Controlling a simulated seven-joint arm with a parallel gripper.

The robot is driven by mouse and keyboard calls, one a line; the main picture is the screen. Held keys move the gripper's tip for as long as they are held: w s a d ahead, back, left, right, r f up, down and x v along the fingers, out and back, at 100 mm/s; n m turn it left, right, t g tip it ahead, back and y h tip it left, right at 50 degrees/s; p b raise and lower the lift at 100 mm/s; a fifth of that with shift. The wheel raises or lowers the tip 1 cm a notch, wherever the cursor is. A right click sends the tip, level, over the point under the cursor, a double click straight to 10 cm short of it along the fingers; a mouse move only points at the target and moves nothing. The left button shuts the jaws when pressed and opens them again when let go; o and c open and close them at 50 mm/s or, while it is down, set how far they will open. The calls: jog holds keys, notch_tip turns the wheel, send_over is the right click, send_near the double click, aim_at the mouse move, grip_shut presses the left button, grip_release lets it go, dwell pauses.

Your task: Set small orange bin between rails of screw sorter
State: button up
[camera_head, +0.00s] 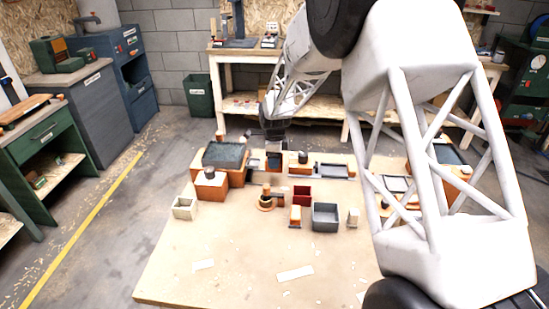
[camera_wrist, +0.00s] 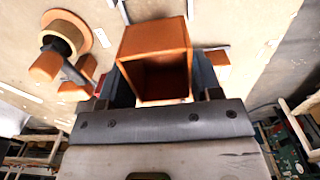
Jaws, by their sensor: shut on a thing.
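My gripper (camera_wrist: 160,85) is shut on the small orange bin (camera_wrist: 154,42) in the wrist view. Dark fingers lie along both sides of the bin, and its dark open mouth faces the camera. I cannot tell for certain which fixture is the screw sorter. A low grey fixture with rail-like edges (camera_head: 331,170) lies at the table's back, right of the gripper.
On the table stand a white bin (camera_head: 184,208), a dark red bin (camera_head: 302,195), a grey bin (camera_head: 325,217) and an orange round piece with a dark top (camera_head: 266,200). An orange block with a dark tray (camera_head: 222,157) stands at back left. The table's front is mostly clear.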

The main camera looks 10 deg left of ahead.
jog(key=shift+f, duration=2.55)
jog(key=shift+f, duration=0.2)
jog(key=o, duration=1)
jog(key=shift+r, duration=0.15)
jog(key=shift+r, duration=3.8)
